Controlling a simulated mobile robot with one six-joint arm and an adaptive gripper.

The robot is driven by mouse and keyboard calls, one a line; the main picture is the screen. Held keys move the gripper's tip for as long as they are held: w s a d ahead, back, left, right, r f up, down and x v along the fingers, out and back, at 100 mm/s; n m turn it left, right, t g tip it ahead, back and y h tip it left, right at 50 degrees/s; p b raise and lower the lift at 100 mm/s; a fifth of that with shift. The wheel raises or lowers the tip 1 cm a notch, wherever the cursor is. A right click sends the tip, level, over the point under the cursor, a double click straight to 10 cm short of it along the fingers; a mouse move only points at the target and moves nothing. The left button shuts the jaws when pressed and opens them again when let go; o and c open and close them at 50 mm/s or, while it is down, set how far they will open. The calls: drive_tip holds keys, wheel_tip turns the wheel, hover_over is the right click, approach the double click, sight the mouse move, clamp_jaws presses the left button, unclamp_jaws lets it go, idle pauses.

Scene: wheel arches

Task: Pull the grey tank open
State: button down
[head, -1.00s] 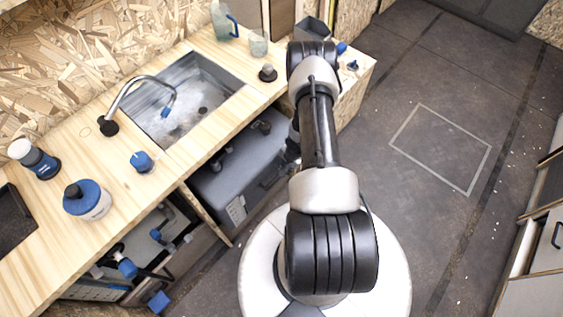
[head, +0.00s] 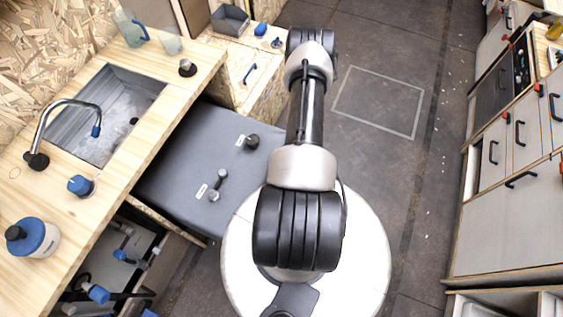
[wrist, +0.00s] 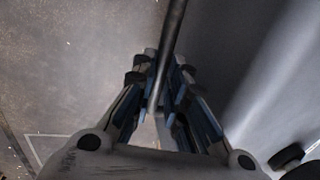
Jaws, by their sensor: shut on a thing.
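The grey tank (head: 212,158) sticks out from under the wooden counter in the head view, with black caps and a small fitting on its top. It also fills the right side of the wrist view (wrist: 285,85). My gripper (wrist: 158,105) is shut on a thin dark bar, the tank's handle (wrist: 173,35), which runs up between the fingers. In the head view my arm hides the gripper and the tank's right edge.
The counter holds a sink (head: 105,112), a tap (head: 65,125) and a blue-lidded jar (head: 33,240). Bare dark floor (head: 375,100) lies right of my arm. Drawers and cupboards (head: 510,210) line the right side.

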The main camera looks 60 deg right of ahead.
drive_tip(key=c, duration=1.6)
unclamp_jaws()
drive_tip(key=shift+w, duration=0.1)
wheel_tip(320, 180, up, 12)
drive_tip(key=s, duration=0.2)
drive_tip(key=shift+s, duration=0.2)
drive_tip(key=shift+f, duration=0.1)
